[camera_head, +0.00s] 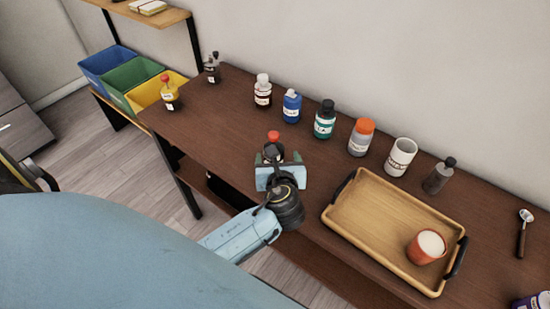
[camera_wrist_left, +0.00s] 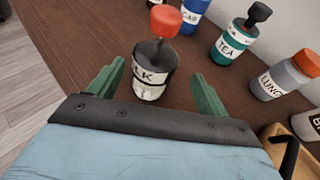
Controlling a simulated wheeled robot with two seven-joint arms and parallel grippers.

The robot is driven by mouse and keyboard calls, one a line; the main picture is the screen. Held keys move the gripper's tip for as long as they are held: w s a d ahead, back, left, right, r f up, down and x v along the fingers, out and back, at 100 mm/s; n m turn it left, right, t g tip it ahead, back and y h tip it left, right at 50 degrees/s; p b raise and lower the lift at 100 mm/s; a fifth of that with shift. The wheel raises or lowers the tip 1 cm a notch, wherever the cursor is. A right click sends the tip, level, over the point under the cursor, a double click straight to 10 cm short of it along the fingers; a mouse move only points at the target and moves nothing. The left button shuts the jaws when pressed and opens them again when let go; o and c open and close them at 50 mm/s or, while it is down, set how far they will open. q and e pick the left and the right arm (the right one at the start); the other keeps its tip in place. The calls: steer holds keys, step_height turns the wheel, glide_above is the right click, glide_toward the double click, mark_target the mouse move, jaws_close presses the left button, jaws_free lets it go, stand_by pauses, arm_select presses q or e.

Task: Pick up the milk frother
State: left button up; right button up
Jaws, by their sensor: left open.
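The milk frother appears to be the dark grey container with a red knob (camera_wrist_left: 152,62) in the left wrist view. Its white label shows the letters "LK". It stands upright on the brown table. In the head view its red top (camera_head: 273,135) shows just beyond my left gripper, which hides its lower part. My left gripper (camera_head: 279,160) is open and empty, its green fingers spread to either side of the container. A gap shows between each finger and the container in the left wrist view. My right gripper is not in view.
Several bottles, including a blue one (camera_head: 292,106) and a teal one (camera_head: 324,122), line the table's back. A wooden tray (camera_head: 375,240) with an orange cup (camera_head: 427,247) stands to the right. A red-topped bottle (camera_head: 170,97) is at the left end.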

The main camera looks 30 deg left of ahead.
arm_select(q)
steer(key=x, duration=0.3)
steer(key=b+x, duration=0.1)
steer(key=x, duration=0.2)
steer(key=shift+s+a+r, duration=0.15)
steer(key=shift+s+a, duration=0.1)
steer(key=shift+a, duration=0.15)
steer(key=c, duration=1.1)
